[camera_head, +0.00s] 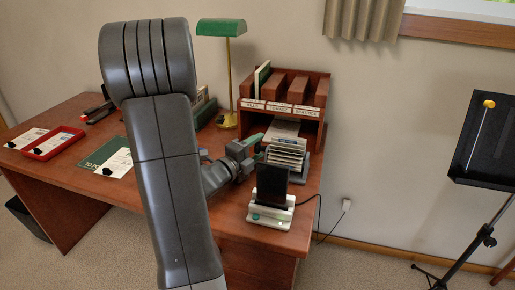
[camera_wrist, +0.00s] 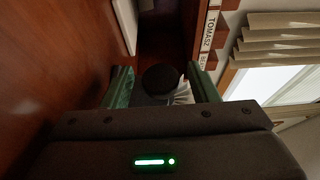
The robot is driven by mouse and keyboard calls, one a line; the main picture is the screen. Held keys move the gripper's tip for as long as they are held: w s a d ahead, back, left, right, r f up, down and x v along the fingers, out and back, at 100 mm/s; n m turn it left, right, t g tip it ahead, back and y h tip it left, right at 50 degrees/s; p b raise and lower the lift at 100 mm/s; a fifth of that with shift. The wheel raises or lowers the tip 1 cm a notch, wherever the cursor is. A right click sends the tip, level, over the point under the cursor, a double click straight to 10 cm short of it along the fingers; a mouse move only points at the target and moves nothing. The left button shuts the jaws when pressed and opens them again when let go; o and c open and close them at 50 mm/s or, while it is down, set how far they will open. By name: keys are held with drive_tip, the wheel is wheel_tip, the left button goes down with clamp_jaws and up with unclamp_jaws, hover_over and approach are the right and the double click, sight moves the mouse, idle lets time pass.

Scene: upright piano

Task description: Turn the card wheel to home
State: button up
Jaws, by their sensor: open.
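The card wheel (camera_head: 288,150) stands on the right part of the desk, a fan of white cards below the labelled letter rack. My gripper (camera_head: 256,150) is at its left side, with green fingers pointing toward it. In the wrist view, a dark round knob (camera_wrist: 160,77) lies between the two open green fingers of my gripper (camera_wrist: 162,86), and I cannot tell whether either touches it. A few white card edges (camera_wrist: 183,94) show behind the knob. Most of the wheel is hidden there, and I cannot read which card is uppermost.
A dark device in a white dock (camera_head: 268,215) stands in front of the wheel, with a cable to the wall. The wooden letter rack (camera_head: 310,125) is close behind. A green lamp (camera_head: 222,28), a red tray (camera_head: 53,143) and papers occupy the desk's left and back.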

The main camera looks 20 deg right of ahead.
drive_tip(key=shift+w+d, duration=0.15)
drive_tip(key=shift+d, duration=0.15)
drive_tip(key=c, duration=0.9)
drive_tip(key=shift+r+p, duration=0.15)
drive_tip(key=shift+p, duration=0.3)
